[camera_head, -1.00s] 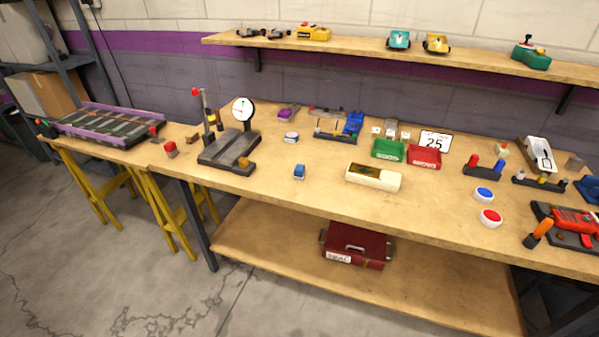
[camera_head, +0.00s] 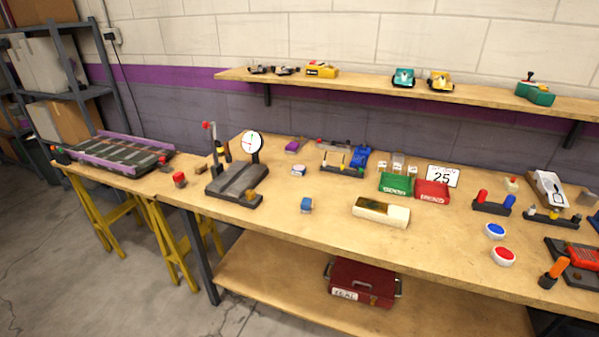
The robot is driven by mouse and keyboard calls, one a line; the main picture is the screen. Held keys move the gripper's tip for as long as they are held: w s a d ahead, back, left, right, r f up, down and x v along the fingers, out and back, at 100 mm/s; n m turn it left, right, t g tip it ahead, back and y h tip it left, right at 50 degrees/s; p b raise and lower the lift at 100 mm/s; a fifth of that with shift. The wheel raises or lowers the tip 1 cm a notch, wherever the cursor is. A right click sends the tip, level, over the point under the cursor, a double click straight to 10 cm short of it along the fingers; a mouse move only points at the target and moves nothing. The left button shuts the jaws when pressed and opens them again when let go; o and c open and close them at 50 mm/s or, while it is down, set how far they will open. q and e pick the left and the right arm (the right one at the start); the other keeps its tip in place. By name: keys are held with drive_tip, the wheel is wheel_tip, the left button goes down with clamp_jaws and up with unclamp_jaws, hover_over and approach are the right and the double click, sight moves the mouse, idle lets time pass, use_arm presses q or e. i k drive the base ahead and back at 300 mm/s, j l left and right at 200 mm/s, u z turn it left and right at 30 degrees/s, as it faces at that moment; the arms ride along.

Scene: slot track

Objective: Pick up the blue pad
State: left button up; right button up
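A round white pad with a blue top, the blue pad (camera_head: 495,230), lies on the workbench at the right. A similar pad with a red top (camera_head: 503,256) lies just in front of it, apart from it. A small blue block (camera_head: 306,205) stands nearer the middle of the bench, left of a cream box (camera_head: 381,211). Neither of my grippers is in view, and nothing covers the blue pad.
The wooden workbench (camera_head: 330,235) has bare room along its front edge. A red and blue peg stand (camera_head: 492,206) is behind the pads; an orange-handled device (camera_head: 556,270) is to their right. Green (camera_head: 396,184) and red (camera_head: 432,193) bins stand farther back. A red toolbox (camera_head: 362,283) is on the lower shelf.

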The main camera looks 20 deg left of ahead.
sight(306, 205)
drive_tip(key=i+j+z, duration=0.2)
drive_tip(key=j+z, duration=0.2)
drive_tip(key=j, duration=0.35)
drive_tip(key=i+j+z, duration=0.15)
drive_tip(key=j+z, duration=0.2)
drive_tip(key=j, duration=0.4)
drive_tip(key=j+z, duration=0.4)
drive_tip(key=j, duration=0.35)
